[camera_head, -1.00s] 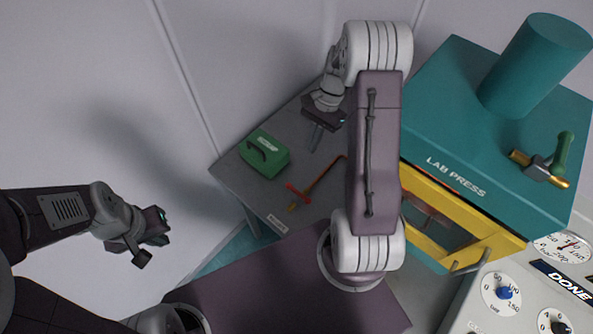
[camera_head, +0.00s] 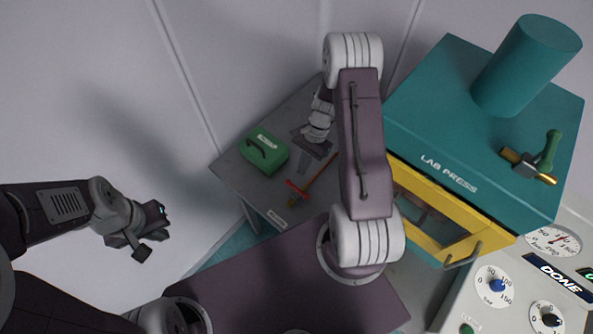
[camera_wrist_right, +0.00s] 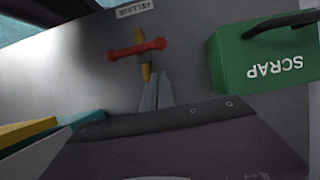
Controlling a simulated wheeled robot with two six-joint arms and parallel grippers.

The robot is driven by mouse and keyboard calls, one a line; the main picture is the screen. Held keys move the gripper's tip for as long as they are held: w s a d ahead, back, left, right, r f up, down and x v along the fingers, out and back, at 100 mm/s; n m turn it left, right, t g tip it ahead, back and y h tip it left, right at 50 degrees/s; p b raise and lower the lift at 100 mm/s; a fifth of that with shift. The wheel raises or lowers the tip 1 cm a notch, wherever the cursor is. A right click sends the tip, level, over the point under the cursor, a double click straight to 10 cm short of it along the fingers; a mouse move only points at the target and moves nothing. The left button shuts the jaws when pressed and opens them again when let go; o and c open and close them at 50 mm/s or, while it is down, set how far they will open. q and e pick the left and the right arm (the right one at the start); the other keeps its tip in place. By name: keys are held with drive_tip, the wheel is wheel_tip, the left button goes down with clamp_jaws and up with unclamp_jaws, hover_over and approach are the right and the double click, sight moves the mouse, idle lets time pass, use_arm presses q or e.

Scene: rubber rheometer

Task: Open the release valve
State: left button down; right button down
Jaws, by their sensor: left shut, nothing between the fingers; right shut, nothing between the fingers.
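A fitting with a red crossbar and a yellow-orange rod (camera_head: 297,192) lies on the grey table beside a small label (camera_head: 272,218). In the right wrist view the label (camera_wrist_right: 135,8) appears to read RELEASE, next to the red bar (camera_wrist_right: 137,48). My right gripper (camera_head: 302,168) is shut and empty, pointing down over the table just beyond the red bar. Its fingers (camera_wrist_right: 153,78) overlap the end of the yellow rod in the wrist view; I cannot tell whether they touch. My left gripper (camera_head: 158,222) is shut and empty, left of the table.
A green SCRAP box (camera_head: 264,150) stands on the table close to my right gripper. The teal lab press (camera_head: 480,130) with a yellow door frame (camera_head: 425,220) stands to the right. A green-handled brass valve (camera_head: 545,155) sits on its top. A dial panel (camera_head: 490,305) is below right.

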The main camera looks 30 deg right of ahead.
sight(297, 191)
drive_tip(key=shift+s+a+r+p, duration=0.1)
drive_tip(key=shift+s+a, duration=0.1)
drive_tip(key=shift+a, duration=0.3)
drive_tip(key=shift+s+a+r+p, duration=0.15)
drive_tip(key=shift+s+a, duration=0.1)
drive_tip(key=shift+a, duration=0.3)
drive_tip(key=shift+s+a+f+p, duration=0.1)
drive_tip(key=shift+s+a, duration=0.1)
drive_tip(key=shift+a, duration=0.3)
drive_tip(key=shift+w, duration=0.1)
